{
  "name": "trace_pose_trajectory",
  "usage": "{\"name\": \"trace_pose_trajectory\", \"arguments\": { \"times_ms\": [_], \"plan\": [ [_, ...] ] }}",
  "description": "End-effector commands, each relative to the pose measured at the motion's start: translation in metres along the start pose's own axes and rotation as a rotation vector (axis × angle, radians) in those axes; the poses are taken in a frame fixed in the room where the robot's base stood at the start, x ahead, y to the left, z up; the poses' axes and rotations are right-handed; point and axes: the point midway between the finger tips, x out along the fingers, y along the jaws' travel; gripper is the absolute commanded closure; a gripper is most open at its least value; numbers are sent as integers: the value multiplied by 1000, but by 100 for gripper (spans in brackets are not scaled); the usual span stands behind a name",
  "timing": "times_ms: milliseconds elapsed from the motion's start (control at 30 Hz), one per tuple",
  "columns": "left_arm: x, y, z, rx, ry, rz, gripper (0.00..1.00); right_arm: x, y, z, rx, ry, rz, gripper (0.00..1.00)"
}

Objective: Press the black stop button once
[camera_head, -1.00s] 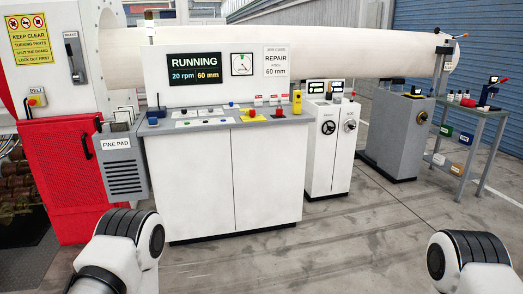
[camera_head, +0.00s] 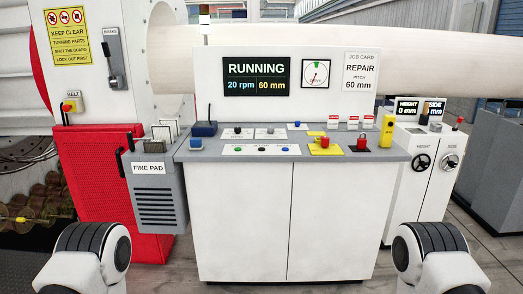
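The control console (camera_head: 240,220) stands straight ahead, its sloped top facing me. A white strip on that top carries a row of small buttons: a green one (camera_head: 237,149) at the left, a small black button (camera_head: 262,148) in the middle and a blue one (camera_head: 285,149) at the right. Their labels are too small to read. The display (camera_head: 255,77) reads RUNNING, 20 rpm, 60 mm. Only rounded links of my two arms show at the bottom corners; both grippers are out of view.
A red button on a yellow plate (camera_head: 325,148) and a red part on a black plate (camera_head: 361,145) lie right of the row. A yellow upright device (camera_head: 387,132) stands farther right. A grey FINE PAD box (camera_head: 157,198) adjoins the console's left side.

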Motion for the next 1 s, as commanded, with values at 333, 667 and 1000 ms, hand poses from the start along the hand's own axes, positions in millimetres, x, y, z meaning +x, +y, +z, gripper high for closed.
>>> {"name": "trace_pose_trajectory", "arguments": {
  "times_ms": [333,667,1000],
  "plan": [
    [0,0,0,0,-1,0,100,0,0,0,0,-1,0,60],
    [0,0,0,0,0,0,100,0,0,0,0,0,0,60],
    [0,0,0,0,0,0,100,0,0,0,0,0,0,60]
  ]
}}
